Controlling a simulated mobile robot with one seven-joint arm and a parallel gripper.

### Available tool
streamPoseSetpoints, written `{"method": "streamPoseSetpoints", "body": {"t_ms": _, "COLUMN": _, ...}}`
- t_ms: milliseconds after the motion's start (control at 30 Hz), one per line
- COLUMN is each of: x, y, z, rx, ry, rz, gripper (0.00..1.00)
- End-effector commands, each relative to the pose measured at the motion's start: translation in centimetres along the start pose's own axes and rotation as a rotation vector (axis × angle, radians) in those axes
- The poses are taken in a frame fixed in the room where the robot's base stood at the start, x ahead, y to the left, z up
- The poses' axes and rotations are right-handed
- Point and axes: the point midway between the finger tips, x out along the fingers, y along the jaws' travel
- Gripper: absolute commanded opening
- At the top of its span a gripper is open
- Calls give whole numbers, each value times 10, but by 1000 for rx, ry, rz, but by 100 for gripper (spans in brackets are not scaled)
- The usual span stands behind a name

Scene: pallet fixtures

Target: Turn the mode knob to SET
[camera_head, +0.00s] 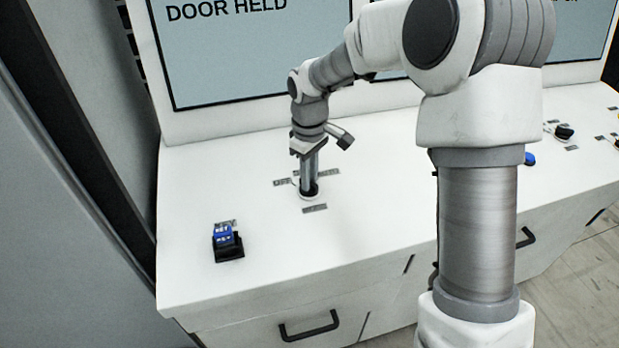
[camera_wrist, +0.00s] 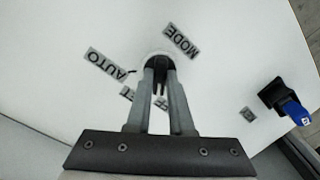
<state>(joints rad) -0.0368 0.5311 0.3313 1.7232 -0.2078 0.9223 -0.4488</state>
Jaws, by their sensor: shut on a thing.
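The mode knob (camera_head: 310,193) is a small dark knob on a pale round base, set in the white console top. It also shows in the wrist view (camera_wrist: 158,63). My gripper (camera_head: 309,186) points down over it and is shut on it; the fingertips (camera_wrist: 158,80) sit on either side of the knob. In the wrist view the MODE label (camera_wrist: 180,41) and AUTO label (camera_wrist: 106,66) are readable. The SET label (camera_wrist: 128,94) and OFF label (camera_wrist: 162,103) are partly hidden by the fingers. I cannot tell which label the knob points to.
A blue switch on a black base (camera_head: 227,242) stands at the console's front left. Other controls, one a black knob (camera_head: 564,132), are at the right. A screen reading DOOR HELD (camera_head: 240,50) rises behind. Drawer handles (camera_head: 309,326) stick out from the front.

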Motion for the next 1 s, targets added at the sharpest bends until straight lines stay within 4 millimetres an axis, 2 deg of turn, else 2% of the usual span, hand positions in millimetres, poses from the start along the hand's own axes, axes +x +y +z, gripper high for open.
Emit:
{"method": "streamPoseSetpoints", "body": {"t_ms": 600, "x": 0, "y": -1, "z": -1, "rx": 481, "ry": 1, "rz": 1, "gripper": 0}}
{"method": "streamPoseSetpoints", "body": {"t_ms": 1000, "x": -1, "y": -1, "z": -1, "rx": 613, "ry": 2, "rz": 1, "gripper": 0}}
